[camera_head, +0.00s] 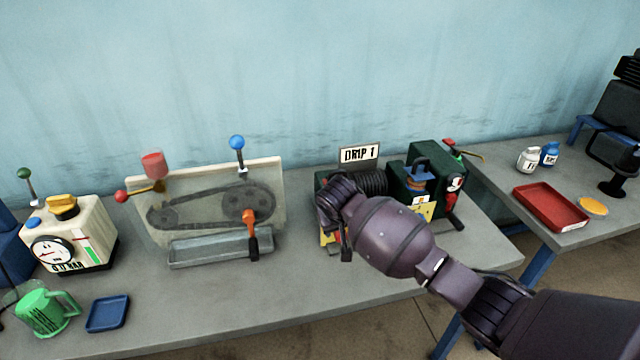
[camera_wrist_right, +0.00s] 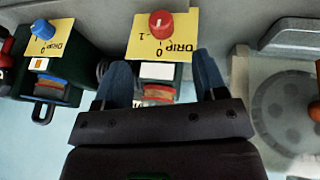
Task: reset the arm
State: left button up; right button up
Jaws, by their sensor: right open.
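My right arm comes in from the right in the head view, and its gripper (camera_head: 341,225) is at the left green unit below the DRIP 1 sign (camera_head: 359,155). In the right wrist view the two fingers of the right gripper (camera_wrist_right: 163,80) are spread, one on each side of a green unit with a red knob (camera_wrist_right: 161,24) on a yellow DRIP card (camera_wrist_right: 142,42). I cannot tell whether the fingers touch it. Nothing is held between them. My left gripper is not in view.
A second green unit (camera_head: 433,163) with a blue knob (camera_wrist_right: 42,29) stands beside it. A belt-drive panel (camera_head: 278,200) with a grey trough (camera_head: 220,248), a cream gauge box (camera_head: 95,225), a green jug (camera_head: 45,312) and a blue tray (camera_head: 107,314) are left. A red tray (camera_head: 550,207) is right.

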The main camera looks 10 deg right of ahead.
jog(key=s+d+f+y, duration=0.1)
jog(key=s+f, duration=0.2)
jog(key=s, duration=0.7)
jog(key=s+f+y, duration=0.1)
jog(key=s+f, duration=0.2)
jog(key=s, duration=0.6)
jog(key=s+d+r, duration=0.3)
jog(key=s+d, duration=0.1)
jog(key=s, duration=0.7)
jog(key=s+d+r, duration=0.3)
jog(key=s+d, duration=0.2)
jog(key=s, duration=0.6)
jog(key=w+f+t+b, duration=0.2)
jog(key=w+f+t, duration=0.5)
jog(key=f, duration=0.5)
jog(key=shift+w+f+b, duration=0.25)
jog(key=shift+f+b, duration=0.05)
jog(key=shift+f, duration=0.1)
jog(key=shift+a, duration=0.1)
